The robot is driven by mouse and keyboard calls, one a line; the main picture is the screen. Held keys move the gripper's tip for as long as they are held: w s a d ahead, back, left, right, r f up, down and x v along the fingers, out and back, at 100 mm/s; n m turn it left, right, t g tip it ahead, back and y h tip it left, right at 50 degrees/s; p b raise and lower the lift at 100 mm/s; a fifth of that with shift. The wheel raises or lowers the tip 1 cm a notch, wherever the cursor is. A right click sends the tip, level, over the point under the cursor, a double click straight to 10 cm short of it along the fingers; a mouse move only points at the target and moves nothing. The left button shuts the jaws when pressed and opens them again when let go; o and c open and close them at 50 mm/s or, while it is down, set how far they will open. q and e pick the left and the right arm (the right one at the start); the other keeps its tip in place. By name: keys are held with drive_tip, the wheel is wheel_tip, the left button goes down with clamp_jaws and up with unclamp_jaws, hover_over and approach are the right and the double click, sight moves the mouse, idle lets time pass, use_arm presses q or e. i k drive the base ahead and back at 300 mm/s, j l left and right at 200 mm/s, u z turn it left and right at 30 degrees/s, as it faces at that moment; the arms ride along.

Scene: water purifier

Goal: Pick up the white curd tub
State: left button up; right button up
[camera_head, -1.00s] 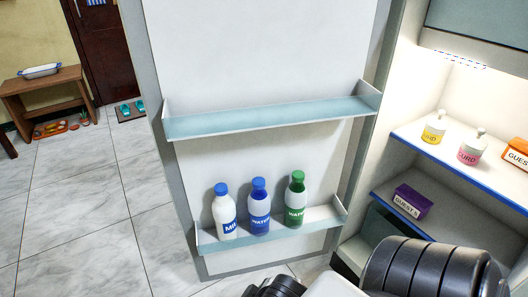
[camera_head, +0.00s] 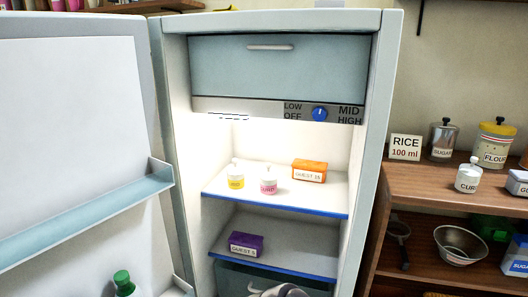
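A white tub (camera_head: 468,178) with a knobbed lid and a label reading "CUR", its end hard to read, stands upright on the wooden shelf right of the fridge. Inside the open fridge, two more white lidded tubs stand on the upper shelf: one with a yellow label (camera_head: 236,181) and one with a pink label (camera_head: 268,186). The pink label appears to read "CURD". Neither gripper's fingers can be made out; only a grey rounded part, probably of my arm, shows at the bottom edge.
An orange box (camera_head: 310,171) sits behind the fridge tubs, and a purple box (camera_head: 246,244) lies on the lower shelf. The fridge door (camera_head: 75,130) stands open at left. A sugar jar (camera_head: 443,140), flour jar (camera_head: 494,142) and rice sign (camera_head: 405,148) stand near the white tub; a metal bowl (camera_head: 461,246) is below.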

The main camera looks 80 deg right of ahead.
sight(466, 183)
drive_tip(key=z, duration=4.05)
